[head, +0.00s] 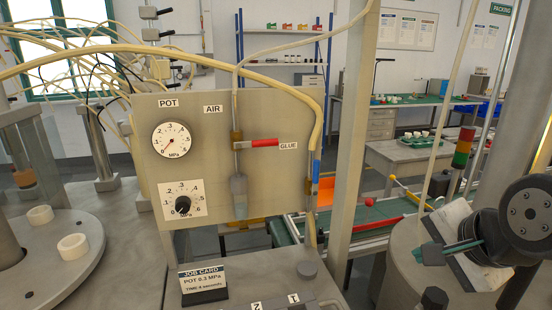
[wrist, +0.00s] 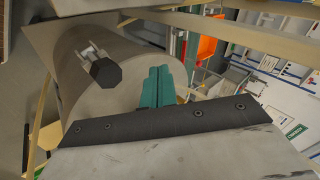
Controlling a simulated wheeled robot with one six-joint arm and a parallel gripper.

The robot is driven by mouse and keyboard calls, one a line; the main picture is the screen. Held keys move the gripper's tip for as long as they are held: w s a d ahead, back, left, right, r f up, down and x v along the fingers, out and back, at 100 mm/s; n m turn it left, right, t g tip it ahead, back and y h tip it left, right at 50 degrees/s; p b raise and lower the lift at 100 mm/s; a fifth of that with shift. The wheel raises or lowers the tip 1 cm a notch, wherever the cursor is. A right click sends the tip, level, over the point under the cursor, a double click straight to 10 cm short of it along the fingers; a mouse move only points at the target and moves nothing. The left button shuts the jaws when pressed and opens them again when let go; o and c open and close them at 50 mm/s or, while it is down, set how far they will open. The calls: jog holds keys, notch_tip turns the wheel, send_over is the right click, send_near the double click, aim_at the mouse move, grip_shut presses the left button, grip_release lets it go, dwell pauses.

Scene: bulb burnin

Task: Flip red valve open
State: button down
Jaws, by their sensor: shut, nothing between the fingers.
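The red valve handle (head: 263,143) is on the grey panel (head: 215,105), beside the GLUE label and below the AIR label. Its lever points right, level and crosswise to the upright air line (head: 237,110). My gripper (head: 420,256) is at the lower right in the head view, well away from the valve and to its right. Its teal fingers are shut and empty; they also show in the wrist view (wrist: 158,88). The red valve is not in the wrist view.
The panel holds a POT gauge (head: 172,140) and a black regulator knob (head: 182,204). A job card (head: 203,283) stands below. An upright post (head: 352,130) rises between panel and gripper. A hose (head: 315,120) arches over the panel. A black hexagonal knob (wrist: 105,71) is near my fingers.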

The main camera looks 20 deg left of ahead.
aim_at(265, 143)
jog(key=a+r+m+t+y, duration=0.2)
jog(key=a+m+t+y, duration=0.1)
jog(key=a+m, duration=0.7)
jog(key=w+a+r+m+t+y, duration=0.1)
jog(key=a+r+m+t+y, duration=0.1)
jog(key=a+m+t, duration=0.4)
jog(key=a+m, duration=0.4)
jog(key=a, duration=0.4)
jog(key=shift+w+a+y, duration=0.15)
jog(key=shift+w+y, duration=0.05)
jog(key=shift+y, duration=0.2)
jog(key=shift+w+r, duration=0.1)
jog(key=w+a+r, duration=0.4)
jog(key=w+a, duration=0.1)
jog(key=w, duration=0.4)
jog(key=shift+a+r, duration=0.2)
jog(key=shift+a, duration=0.05)
